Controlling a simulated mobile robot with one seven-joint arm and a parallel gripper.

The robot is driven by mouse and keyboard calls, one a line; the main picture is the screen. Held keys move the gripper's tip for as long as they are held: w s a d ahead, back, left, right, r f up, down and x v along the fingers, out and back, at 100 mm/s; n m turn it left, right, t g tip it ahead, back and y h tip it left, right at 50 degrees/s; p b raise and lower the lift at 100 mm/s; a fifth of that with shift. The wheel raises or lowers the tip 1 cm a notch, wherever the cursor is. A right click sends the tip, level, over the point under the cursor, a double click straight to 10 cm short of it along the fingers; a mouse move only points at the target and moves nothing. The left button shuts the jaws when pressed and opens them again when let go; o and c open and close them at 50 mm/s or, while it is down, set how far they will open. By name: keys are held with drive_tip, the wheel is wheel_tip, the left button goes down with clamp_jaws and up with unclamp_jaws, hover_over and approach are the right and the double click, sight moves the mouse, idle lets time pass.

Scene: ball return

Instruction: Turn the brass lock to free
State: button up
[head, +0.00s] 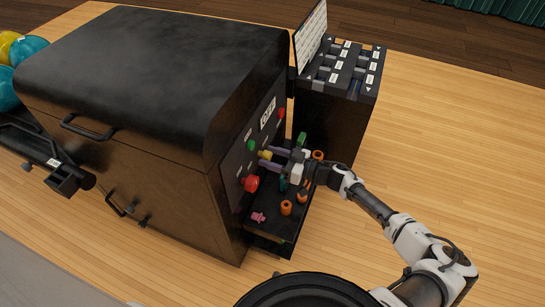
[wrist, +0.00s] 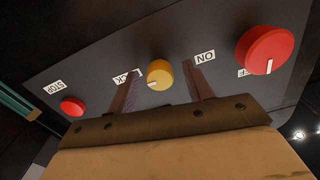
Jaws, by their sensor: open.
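The brass lock (wrist: 159,75) is a round yellow knob on a dark panel. In the wrist view its white mark points down and to the left. A label reading LOCK (wrist: 127,77) is beside it, partly hidden by a finger. In the head view the lock (head: 265,155) is on the machine's side panel, just beyond the fingertips. My gripper (wrist: 163,71) is open, one finger on each side of the lock, with gaps visible. Whether the fingertips reach past its face is unclear. My gripper also shows in the head view (head: 272,157).
A large red knob (wrist: 265,50) is close to the right finger, and a small red STOP button (wrist: 72,106) is at left. In the head view, a shelf (head: 262,238) below holds orange rings (head: 286,208) and a pink piece (head: 258,217). A dark cabinet (head: 330,120) stands behind.

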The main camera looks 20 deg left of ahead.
drive_tip(key=c, duration=1)
drive_tip(key=shift+n, duration=0.4)
drive_tip(key=n, duration=0.3)
drive_tip(key=shift+n, duration=0.4)
drive_tip(key=n, duration=0.4)
drive_tip(key=n+b, duration=0.1)
drive_tip(key=n, duration=0.4)
drive_tip(key=shift+f+b, duration=0.1)
drive_tip(key=shift+b, duration=0.2)
drive_tip(key=n+b, duration=0.1)
drive_tip(key=n, duration=0.3)
drive_tip(key=shift+n, duration=0.3)
